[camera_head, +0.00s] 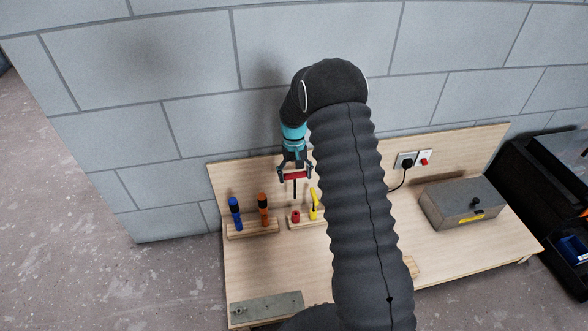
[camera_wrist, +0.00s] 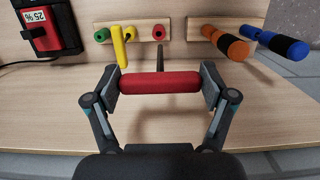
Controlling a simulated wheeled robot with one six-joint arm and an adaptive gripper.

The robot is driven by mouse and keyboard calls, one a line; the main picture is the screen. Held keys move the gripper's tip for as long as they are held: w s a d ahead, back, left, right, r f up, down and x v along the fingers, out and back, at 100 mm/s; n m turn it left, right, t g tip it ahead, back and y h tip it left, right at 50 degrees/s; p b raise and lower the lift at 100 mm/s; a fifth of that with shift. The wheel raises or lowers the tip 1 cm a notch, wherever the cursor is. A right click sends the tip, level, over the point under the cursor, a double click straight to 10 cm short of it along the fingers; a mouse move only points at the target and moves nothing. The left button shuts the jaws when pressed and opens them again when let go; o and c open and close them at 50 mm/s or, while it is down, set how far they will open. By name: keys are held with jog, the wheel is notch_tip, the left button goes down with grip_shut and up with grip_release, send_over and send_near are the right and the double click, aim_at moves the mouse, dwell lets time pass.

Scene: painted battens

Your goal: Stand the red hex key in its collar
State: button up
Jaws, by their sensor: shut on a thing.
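My gripper (camera_head: 294,174) is shut on the red hex key (camera_head: 295,175), its fingers on the two ends of the red handle. In the wrist view, my gripper (camera_wrist: 160,86) holds the red handle (camera_wrist: 160,82) crosswise, with the dark shaft (camera_wrist: 160,58) extending away from it. In the head view the shaft points down, above the small wooden block (camera_head: 306,224). The red collar (camera_head: 296,216) on that block looks empty and also shows in the wrist view (camera_wrist: 158,33). The shaft tip appears apart from the collar; the exact gap is hard to judge.
A yellow hex key (camera_head: 314,204) stands beside the red collar. A green collar (camera_wrist: 101,35) is beyond it. Blue (camera_head: 235,212) and orange (camera_head: 263,208) screwdrivers stand in another rack. A grey box (camera_head: 463,202) and a grey plate (camera_head: 268,306) lie on the bench.

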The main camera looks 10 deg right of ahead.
jog(key=shift+d, duration=0.2)
jog(key=shift+s, duration=0.15)
jog(key=shift+f, duration=0.15)
notch_tip(320, 180, down, 7)
jog(key=b, duration=0.4)
jog(key=shift+b, duration=0.3)
jog(key=shift+f+b, duration=1.6)
jog(key=shift+f, duration=1.05)
dwell(3.0)
jog(key=o, duration=1)
jog(key=shift+r, duration=0.1)
